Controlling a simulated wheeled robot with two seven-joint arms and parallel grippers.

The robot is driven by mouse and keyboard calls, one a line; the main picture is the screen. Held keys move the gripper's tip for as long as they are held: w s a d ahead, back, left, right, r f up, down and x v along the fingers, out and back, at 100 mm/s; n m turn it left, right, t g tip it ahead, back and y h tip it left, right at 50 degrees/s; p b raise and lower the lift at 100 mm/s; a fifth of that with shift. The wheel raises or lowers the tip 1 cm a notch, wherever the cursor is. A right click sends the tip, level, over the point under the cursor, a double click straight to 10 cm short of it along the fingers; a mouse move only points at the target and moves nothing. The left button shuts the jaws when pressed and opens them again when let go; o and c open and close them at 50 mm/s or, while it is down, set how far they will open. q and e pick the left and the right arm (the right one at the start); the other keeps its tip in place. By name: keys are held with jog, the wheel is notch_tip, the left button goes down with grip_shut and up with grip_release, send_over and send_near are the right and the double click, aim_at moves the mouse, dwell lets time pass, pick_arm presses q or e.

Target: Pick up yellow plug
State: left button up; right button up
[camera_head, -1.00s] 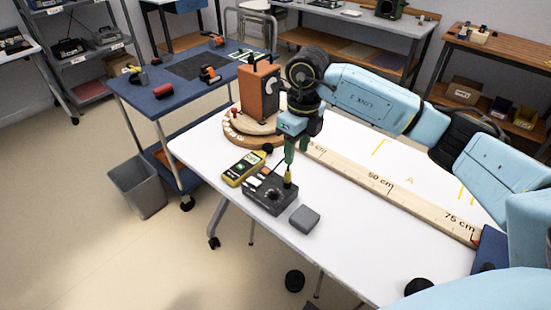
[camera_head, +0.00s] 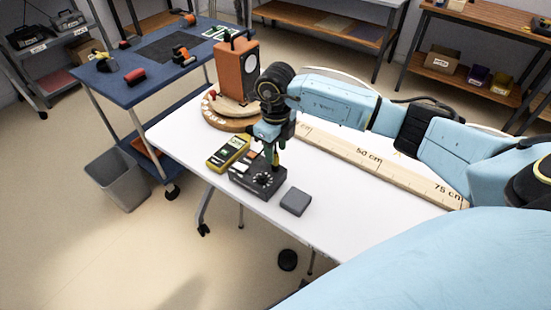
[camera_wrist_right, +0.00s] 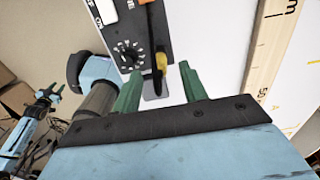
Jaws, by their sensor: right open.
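The yellow plug (camera_wrist_right: 161,62) stands at the edge of a black dial box (camera_wrist_right: 128,30) in the right wrist view. In the head view, the plug is hidden by my gripper or too small to make out, and the dial box (camera_head: 256,184) lies on the white table. My right gripper (camera_head: 275,158) points down over the box's back edge. Its green fingers (camera_wrist_right: 160,70) are open, one on each side of the plug in the right wrist view. I cannot tell how far the tips reach beside it. My left gripper (camera_wrist_right: 48,93) shows small at the wrist view's left edge.
A yellow multimeter (camera_head: 228,153) lies left of the box, and a grey block (camera_head: 295,201) lies right of it. An orange device (camera_head: 237,72) on a round wooden base stands behind. A long wooden ruler (camera_head: 400,170) runs along the white table (camera_head: 345,215).

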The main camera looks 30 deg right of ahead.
aim_at(275, 161)
notch_tip(275, 161, down, 2)
jog(key=shift+f, duration=0.25)
jog(key=c, duration=0.4)
pick_arm(q)
jog(key=shift+s+f, duration=0.2)
jog(key=shift+s, duration=0.55)
pick_arm(e)
grip_shut()
pick_arm(q)
jog(key=shift+d, duration=0.1)
